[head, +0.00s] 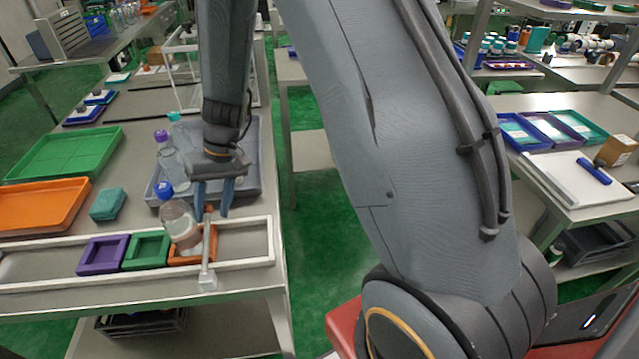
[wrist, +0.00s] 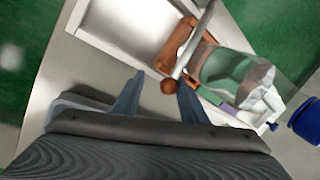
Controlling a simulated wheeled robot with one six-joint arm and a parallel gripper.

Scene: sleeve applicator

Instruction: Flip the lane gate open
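The lane gate (head: 207,250) is a thin pale rod with a brown knob at its far end. It runs from a pale block at the white lane's (head: 262,220) front rail towards the back rail. My gripper (head: 212,212) points down over the lane with its two blue fingers apart. In the wrist view the gate's knob (wrist: 168,87) shows between the fingers (wrist: 160,80), closer to the right one. I cannot tell whether they touch. A clear bottle (head: 180,226) with a blue cap stands in an orange holder (head: 190,259) just left of the gate.
Purple (head: 103,255) and green (head: 147,250) holders sit in the lane left of the bottle. The lane is empty right of the orange holder. More bottles (head: 170,160) stand in a grey tray (head: 250,170) behind. A teal block (head: 108,204) and an orange tray (head: 40,205) lie left.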

